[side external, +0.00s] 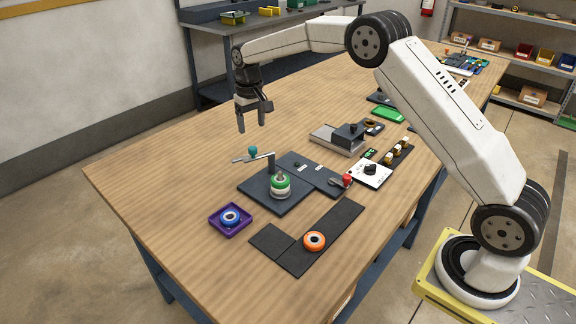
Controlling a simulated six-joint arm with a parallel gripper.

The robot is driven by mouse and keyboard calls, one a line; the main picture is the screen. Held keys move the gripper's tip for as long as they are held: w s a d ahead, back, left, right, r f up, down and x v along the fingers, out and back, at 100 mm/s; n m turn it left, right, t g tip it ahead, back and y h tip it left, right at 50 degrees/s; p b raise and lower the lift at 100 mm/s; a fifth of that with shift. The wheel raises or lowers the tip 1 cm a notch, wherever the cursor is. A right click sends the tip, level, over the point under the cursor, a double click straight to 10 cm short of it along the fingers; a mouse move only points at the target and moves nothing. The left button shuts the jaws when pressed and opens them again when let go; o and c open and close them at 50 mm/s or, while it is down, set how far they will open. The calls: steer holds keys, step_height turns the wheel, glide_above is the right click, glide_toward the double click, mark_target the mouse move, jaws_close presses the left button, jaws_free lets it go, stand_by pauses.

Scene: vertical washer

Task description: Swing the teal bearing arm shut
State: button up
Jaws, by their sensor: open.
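The bearing arm is a thin light-grey bar (247,158) with a teal knob (253,149). It is carried by a dark post (271,162) at the back of a dark base plate (262,192). The bar points left from the post, out past the plate's edge, away from the green and white washer stack (281,184) on the plate. My gripper (254,129) hangs fingers down behind the teal knob in the picture. It is open and empty, apart from the knob. Its exact height above the table is hard to tell.
An orange ring (314,241) lies on a dark L-shaped mat (342,222). A white control box (369,175), a red-knobbed lever (346,180) and a grey block fixture (345,137) stand right. The table's left side is clear.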

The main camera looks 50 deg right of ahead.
mark_target(253, 148)
steer(key=shift+w+d, duration=0.15)
steer(key=shift+w, duration=0.15)
steer(key=shift+f, duration=0.15)
steer(key=shift+f, duration=3.8)
jaws_close()
